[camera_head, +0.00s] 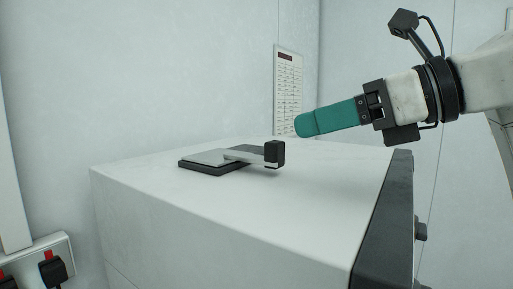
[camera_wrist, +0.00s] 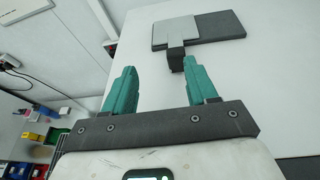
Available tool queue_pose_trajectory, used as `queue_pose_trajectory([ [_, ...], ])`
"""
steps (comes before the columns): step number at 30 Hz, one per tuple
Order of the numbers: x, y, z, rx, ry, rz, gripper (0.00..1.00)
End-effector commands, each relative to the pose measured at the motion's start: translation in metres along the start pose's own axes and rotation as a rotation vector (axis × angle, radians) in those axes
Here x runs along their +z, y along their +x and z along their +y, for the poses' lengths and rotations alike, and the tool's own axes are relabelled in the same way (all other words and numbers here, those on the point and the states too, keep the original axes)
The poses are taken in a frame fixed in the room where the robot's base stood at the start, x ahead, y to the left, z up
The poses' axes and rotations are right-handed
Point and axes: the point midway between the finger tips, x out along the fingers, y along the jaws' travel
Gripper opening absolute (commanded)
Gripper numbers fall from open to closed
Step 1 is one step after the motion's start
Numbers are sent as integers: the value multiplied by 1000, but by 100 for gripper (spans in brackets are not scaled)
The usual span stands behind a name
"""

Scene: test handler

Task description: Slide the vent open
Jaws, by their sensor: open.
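The vent (camera_head: 203,162) lies on top of the white box-like machine. It has a dark flat base (camera_wrist: 222,25) with a light grey sliding plate (camera_wrist: 175,32) over part of it. A black block handle (camera_head: 274,153) stands at the end of the plate's arm; it also shows in the wrist view (camera_wrist: 176,59). My gripper (camera_head: 299,125) is above the machine top, up and to the right of the handle in the head view, its teal fingers pointing left. In the wrist view my gripper (camera_wrist: 163,78) is open and empty, with the handle just beyond the fingertips, nearer the right finger.
The white machine top (camera_head: 320,175) is otherwise clear around the vent. A dark panel (camera_head: 385,220) edges its right side. A wall panel (camera_head: 289,95) is behind. Sockets with black plugs (camera_head: 52,270) are at lower left. Coloured bins (camera_wrist: 35,135) show at left.

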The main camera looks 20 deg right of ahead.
Motion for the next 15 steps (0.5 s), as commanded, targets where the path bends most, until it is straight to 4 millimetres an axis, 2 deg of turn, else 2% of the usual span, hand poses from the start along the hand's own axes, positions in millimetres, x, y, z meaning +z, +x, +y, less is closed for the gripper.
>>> queue_pose_trajectory([
  [3, -8, -2, -11, -68, -19, 67, 57],
  [7, -9, 5, -14, -77, -20, 80, 57],
  [15, -11, 50, -15, -71, -18, 78, 57],
])
